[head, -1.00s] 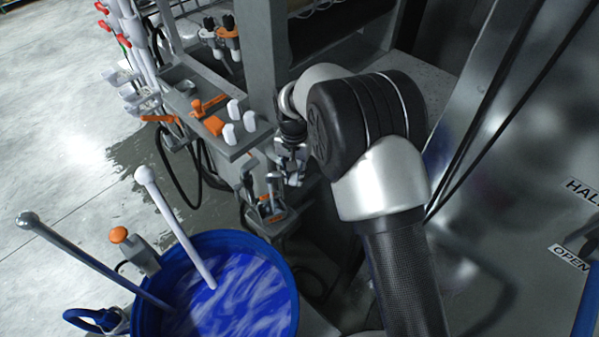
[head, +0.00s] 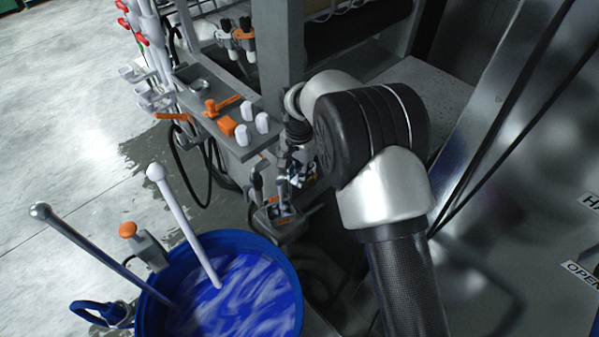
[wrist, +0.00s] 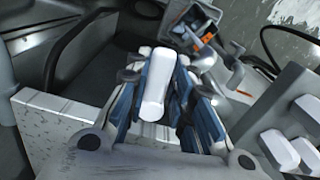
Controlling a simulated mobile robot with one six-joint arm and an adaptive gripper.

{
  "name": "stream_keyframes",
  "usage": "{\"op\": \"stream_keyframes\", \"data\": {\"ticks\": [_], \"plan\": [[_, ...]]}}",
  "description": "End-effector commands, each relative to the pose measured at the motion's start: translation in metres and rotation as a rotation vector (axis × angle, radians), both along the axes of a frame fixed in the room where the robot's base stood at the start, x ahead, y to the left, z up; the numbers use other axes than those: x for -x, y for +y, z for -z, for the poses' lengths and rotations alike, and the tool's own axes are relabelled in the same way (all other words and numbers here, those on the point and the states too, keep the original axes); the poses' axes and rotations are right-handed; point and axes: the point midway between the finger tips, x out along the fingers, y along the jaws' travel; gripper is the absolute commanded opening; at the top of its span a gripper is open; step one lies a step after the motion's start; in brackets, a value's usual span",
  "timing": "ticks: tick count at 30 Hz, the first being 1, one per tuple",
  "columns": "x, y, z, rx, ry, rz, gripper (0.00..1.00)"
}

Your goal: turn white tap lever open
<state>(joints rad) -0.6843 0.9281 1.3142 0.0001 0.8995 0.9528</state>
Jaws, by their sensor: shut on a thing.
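The white tap lever (wrist: 156,85) shows in the wrist view as a rounded white bar between the fingers of my gripper (wrist: 160,108). My gripper is shut on it, with a finger along each side. In the head view my gripper (head: 290,178) is small and dark beside the grey post, below the shelf edge. The lever is hidden there by my gripper and wrist, and the tap body under it cannot be made out.
A grey shelf (head: 225,105) holds an orange lever (head: 222,104) and white knobs (head: 262,123) left of my gripper. A blue barrel (head: 290,270) of blue liquid stands below, with two rods leaning in it. A metal panel (head: 530,160) is at the right.

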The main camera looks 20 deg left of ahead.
Motion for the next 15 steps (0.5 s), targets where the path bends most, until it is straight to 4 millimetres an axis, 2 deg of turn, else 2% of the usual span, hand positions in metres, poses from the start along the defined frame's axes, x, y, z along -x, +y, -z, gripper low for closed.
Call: {"op": "stream_keyframes", "data": {"ticks": [5, 6, 15], "plan": [[-0.0006, 0.0003, -0.0007, -0.002, -0.001, -0.001, 0.0], [-0.0006, 0.0003, -0.0007, -0.002, -0.001, -0.001, 0.24], [-0.0003, 0.0, -0.0003, -0.001, -0.001, -0.002, 0.42]]}}
